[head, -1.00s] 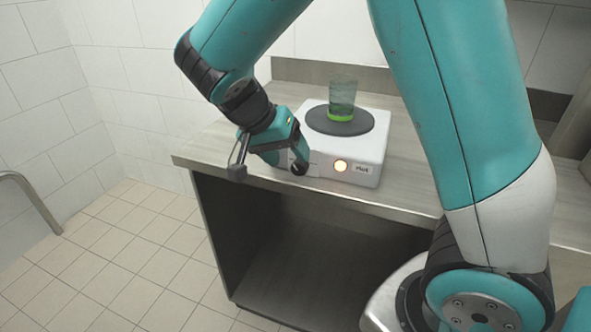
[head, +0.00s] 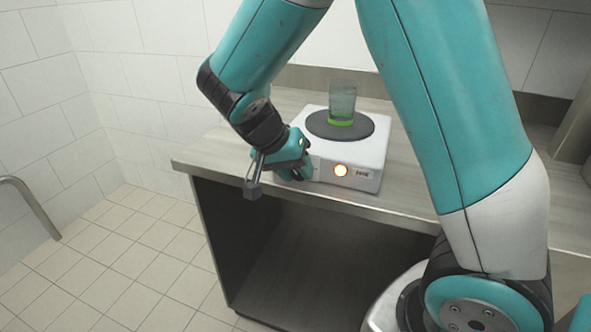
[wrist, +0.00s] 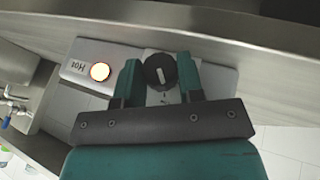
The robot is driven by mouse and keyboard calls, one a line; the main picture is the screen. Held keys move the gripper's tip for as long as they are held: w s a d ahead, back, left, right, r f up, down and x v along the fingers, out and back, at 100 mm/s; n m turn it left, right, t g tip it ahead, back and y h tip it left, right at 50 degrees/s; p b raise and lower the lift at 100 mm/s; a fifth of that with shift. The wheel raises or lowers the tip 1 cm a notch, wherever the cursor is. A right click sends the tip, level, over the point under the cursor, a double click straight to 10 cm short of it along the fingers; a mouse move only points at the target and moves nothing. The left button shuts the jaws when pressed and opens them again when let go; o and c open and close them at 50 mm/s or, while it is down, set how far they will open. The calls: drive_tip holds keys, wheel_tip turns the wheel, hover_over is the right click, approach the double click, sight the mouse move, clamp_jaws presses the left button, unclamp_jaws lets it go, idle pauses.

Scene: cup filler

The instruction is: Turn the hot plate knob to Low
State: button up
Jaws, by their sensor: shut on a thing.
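The hot plate (head: 345,165) is a white box with a dark round top plate, standing on the counter. In the wrist view its front panel (wrist: 88,50) shows a lit orange lamp (wrist: 100,71) and a label reading "Hot" (wrist: 78,69). The black round knob (wrist: 158,70) has a pale pointer line running nearly up and down in the picture. Small marks beside the knob are too small to read. My gripper (wrist: 160,72) is shut on the knob, one teal finger on each side. In the head view my gripper (head: 301,172) is at the panel's left part and hides the knob.
A glass (head: 341,103) with green liquid at its bottom stands on the top plate. The counter (head: 235,150) has a front edge just below the panel and an open space under it. A metal rail (head: 32,205) is at the far left.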

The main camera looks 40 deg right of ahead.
drive_tip(key=b, duration=0.1)
drive_tip(key=t+y+b, duration=0.1)
drive_tip(key=b, duration=0.1)
drive_tip(key=shift+s+d+f+t, duration=0.1)
drive_tip(key=shift+f+t, duration=0.1)
drive_tip(key=shift+t, duration=0.1)
drive_tip(key=shift+r+m+t+y, duration=0.25)
drive_tip(key=shift+m+t+y, duration=0.05)
drive_tip(key=shift+t, duration=0.1)
drive_tip(key=o, duration=0.9)
drive_tip(key=shift+r, duration=0.1)
drive_tip(key=p+v, duration=0.3)
drive_tip(key=v, duration=1.4)
drive_tip(key=shift+s+r, duration=0.1)
drive_tip(key=shift+r, duration=0.05)
